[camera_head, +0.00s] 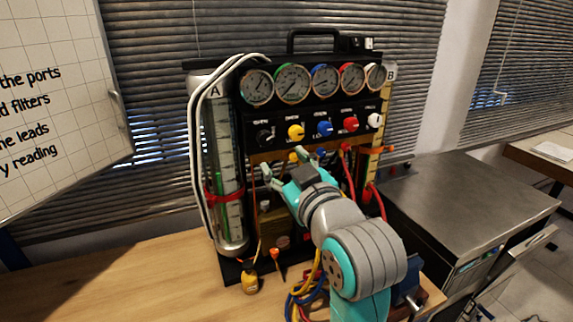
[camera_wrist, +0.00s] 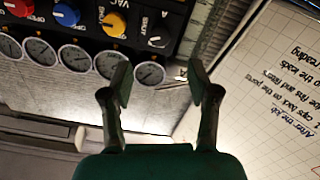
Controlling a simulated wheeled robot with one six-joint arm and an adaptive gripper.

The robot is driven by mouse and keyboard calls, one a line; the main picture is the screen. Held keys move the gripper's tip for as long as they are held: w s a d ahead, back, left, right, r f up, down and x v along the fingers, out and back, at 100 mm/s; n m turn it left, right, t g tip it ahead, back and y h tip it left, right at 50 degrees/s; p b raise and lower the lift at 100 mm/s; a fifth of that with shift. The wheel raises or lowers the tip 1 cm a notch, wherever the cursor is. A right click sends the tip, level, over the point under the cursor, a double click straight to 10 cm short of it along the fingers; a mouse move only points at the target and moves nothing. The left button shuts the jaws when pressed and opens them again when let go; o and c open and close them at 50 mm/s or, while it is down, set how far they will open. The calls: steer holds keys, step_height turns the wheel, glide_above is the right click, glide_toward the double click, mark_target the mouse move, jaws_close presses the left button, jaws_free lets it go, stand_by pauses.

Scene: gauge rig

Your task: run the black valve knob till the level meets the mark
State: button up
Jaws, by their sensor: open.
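The black valve knob (camera_head: 265,136) is at the left end of a row of coloured knobs on the rig's panel. In the wrist view the black knob (camera_wrist: 157,41) shows beyond my fingertips, and that view is turned upside down. My gripper (camera_head: 281,162) is open and empty, below and in front of the knob row, apart from the black knob. Its two fingers (camera_wrist: 160,80) stand wide apart. Tube A (camera_head: 223,130) stands left of the panel with a red band (camera_head: 226,197) around it. A green strip (camera_head: 219,179) shows in it; its exact level against the band is unclear.
Yellow (camera_head: 296,132), blue (camera_head: 325,129), red (camera_head: 350,124) and white (camera_head: 375,120) knobs sit beside the black one, under several gauges (camera_head: 292,83). White hoses (camera_head: 197,150) run along tube A. A whiteboard (camera_head: 60,100) is at left. Wooden bench (camera_head: 150,285) is clear at front left.

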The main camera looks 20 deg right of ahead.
mark_target(266, 140)
steer(key=w+m, duration=0.1)
steer(key=w, duration=0.2)
steer(key=w+m, duration=0.1)
steer(key=w, duration=0.3)
steer(key=w+m, duration=0.1)
steer(key=w, duration=0.3)
steer(key=shift+w+r+m, duration=0.1)
steer(key=shift+w+m, duration=0.15)
steer(key=shift+m, duration=0.05)
jaws_close()
steer(key=shift+m, duration=2.7)
